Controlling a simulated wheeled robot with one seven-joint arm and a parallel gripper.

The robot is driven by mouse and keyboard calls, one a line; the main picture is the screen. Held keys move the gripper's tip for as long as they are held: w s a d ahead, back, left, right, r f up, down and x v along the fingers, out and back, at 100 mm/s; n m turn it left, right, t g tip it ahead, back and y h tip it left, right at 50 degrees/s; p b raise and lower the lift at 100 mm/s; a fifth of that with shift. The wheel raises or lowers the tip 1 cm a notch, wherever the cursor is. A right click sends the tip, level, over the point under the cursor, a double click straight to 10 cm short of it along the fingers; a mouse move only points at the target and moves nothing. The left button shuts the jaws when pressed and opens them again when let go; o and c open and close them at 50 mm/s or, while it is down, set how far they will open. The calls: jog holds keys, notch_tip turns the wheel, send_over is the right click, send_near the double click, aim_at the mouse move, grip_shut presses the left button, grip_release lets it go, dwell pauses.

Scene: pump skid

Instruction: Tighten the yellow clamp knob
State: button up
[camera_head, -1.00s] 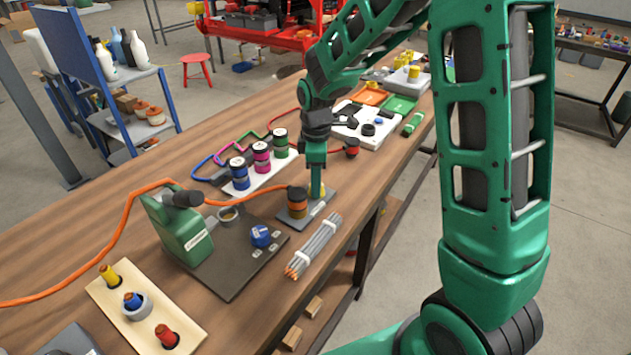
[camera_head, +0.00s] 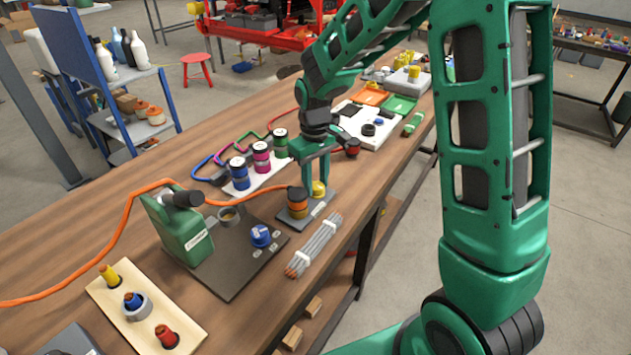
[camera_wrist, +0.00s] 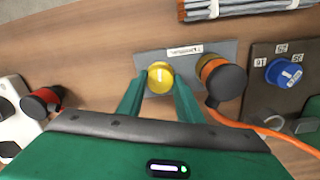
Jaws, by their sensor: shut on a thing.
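The yellow clamp knob (camera_wrist: 160,77) is round with a pale mark on its top and sits on a grey plate (camera_wrist: 216,50) in the wrist view. In the head view the knob (camera_head: 319,188) shows low beside my gripper's fingers. My gripper (camera_wrist: 161,88) is shut on the knob, with one green finger on each side of it. In the head view my gripper (camera_head: 318,189) points down at the plate near the table's front edge. A dark-capped part with an orange body (camera_wrist: 220,77) stands on the same plate, close to the right finger in the wrist view.
An orange hose (camera_wrist: 262,128) runs from the dark-capped part. Grey rods (camera_head: 314,245) lie in front of the plate. A dark panel with a blue knob (camera_head: 261,235) and a green box (camera_head: 186,226) are to the left. Three cans (camera_head: 262,158) stand behind.

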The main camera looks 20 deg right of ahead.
aim_at(315, 184)
jog(key=m, duration=0.4)
jog(key=shift+w+d+r+m, duration=0.1)
jog(key=shift+w+r+m, duration=0.05)
jog(key=shift+w+m, duration=0.15)
jog(key=shift+m, duration=1.4)
jog(key=o, duration=1)
jog(key=shift+s, duration=0.15)
jog(key=shift+o, duration=0.2)
notch_tip(315, 184, up, 10)
jog(key=shift+a+r, duration=0.25)
